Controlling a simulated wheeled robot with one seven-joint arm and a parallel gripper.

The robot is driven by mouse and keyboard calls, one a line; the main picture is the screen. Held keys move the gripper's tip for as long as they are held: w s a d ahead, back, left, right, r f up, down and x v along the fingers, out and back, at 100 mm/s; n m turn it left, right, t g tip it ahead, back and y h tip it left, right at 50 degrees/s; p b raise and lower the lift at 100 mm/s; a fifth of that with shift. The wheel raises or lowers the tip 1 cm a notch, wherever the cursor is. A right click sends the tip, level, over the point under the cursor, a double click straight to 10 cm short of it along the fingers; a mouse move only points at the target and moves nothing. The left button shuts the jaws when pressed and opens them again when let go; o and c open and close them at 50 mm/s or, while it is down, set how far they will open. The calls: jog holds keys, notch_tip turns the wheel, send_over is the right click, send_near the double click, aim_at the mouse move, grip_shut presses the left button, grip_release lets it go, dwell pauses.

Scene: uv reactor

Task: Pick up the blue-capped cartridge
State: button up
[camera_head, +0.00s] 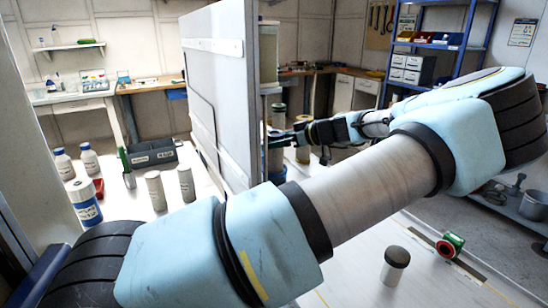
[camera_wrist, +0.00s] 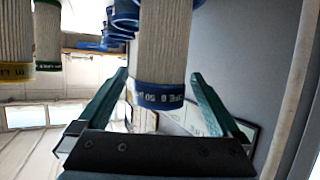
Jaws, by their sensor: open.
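In the wrist view, a pale ribbed cartridge (camera_wrist: 163,45) with a blue printed band (camera_wrist: 158,95) at its lower end in the picture lies between the two teal fingers of my gripper (camera_wrist: 160,75). The fingers are spread, one on each side, with visible gaps to the band. In the head view, my gripper (camera_head: 282,136) reaches left beside the upright grey panel, among pale cylinders. The panel and my arm hide part of that area.
Cartridges with a yellow band (camera_wrist: 18,68) and a green band (camera_wrist: 47,66) are left in the wrist view. The grey panel (camera_head: 215,85) stands close to my gripper. A dark-capped cylinder (camera_head: 395,265) and a green-and-red roll (camera_head: 449,245) rest on the front right surface.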

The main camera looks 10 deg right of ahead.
jog(key=shift+p+x, duration=1.15)
jog(key=shift+x, duration=1.15)
jog(key=shift+f, duration=0.1)
jog(key=c, duration=1.4)
